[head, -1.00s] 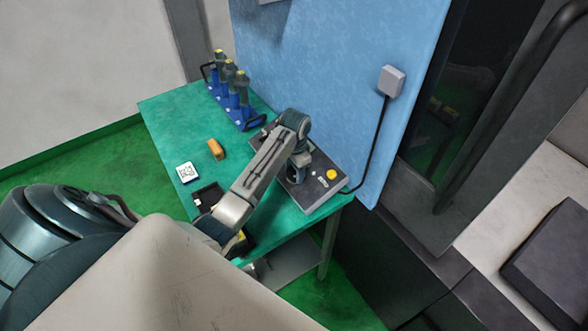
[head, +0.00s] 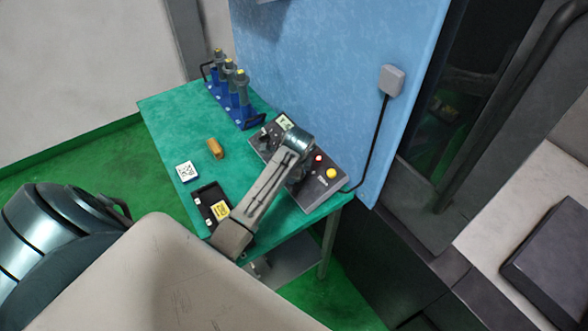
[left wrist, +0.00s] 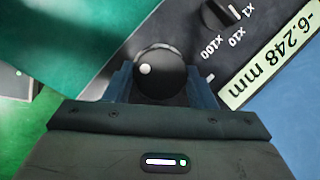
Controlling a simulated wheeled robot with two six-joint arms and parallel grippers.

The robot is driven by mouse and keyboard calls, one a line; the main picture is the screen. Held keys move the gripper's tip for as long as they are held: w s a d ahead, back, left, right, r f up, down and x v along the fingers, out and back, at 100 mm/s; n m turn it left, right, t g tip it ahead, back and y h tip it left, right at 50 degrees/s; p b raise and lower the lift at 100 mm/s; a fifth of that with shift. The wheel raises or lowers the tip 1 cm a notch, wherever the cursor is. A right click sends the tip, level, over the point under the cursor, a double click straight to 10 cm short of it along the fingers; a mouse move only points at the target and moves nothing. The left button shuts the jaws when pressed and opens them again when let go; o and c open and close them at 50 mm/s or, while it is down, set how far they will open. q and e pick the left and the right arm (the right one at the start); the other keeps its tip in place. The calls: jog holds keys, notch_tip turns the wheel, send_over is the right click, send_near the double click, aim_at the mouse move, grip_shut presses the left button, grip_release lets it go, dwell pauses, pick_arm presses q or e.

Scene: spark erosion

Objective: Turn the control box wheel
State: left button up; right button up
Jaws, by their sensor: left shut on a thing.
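The dark control box (head: 327,182) lies on the green table against the blue panel, with a lit display, a red button and a yellow button. Its wheel (left wrist: 160,66) is a round black knob with a white dot, seen in the left wrist view. My left gripper (left wrist: 160,88) is shut on the wheel, one finger on each side. In the head view my left arm covers the wheel and the gripper's fingertips. In the left wrist view the display (left wrist: 275,62) reads -6.248 mm, near a selector knob (left wrist: 219,14) marked x1, x10 and x100. My right gripper is out of view.
A blue rack (head: 237,98) with several tool holders stands at the back of the table (head: 170,118). A small orange-brown block (head: 215,148), a white coded tile (head: 187,171) and a black tray (head: 208,196) lie nearer. A cable (head: 378,140) runs down the panel's right side.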

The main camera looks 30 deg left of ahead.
pick_arm(q)
jog(key=m, duration=0.2)
jog(key=m+t, duration=0.1)
jog(key=shift+s+f+m, duration=0.2)
jog(key=shift+m, duration=0.2)
jog(key=m+t, duration=0.1)
jog(key=m, duration=0.2)
jog(key=shift+s+t, duration=0.1)
jog(key=shift+t, duration=0.2)
jog(key=m+t, duration=0.1)
jog(key=m, duration=0.3)
jog(key=shift+s+f+h, duration=0.1)
jog(key=shift+f+h, duration=0.05)
jog(key=shift+h, duration=0.25)
jog(key=shift+m, duration=0.4)
jog(key=o, duration=0.7)
jog(key=shift+o, duration=1.3)
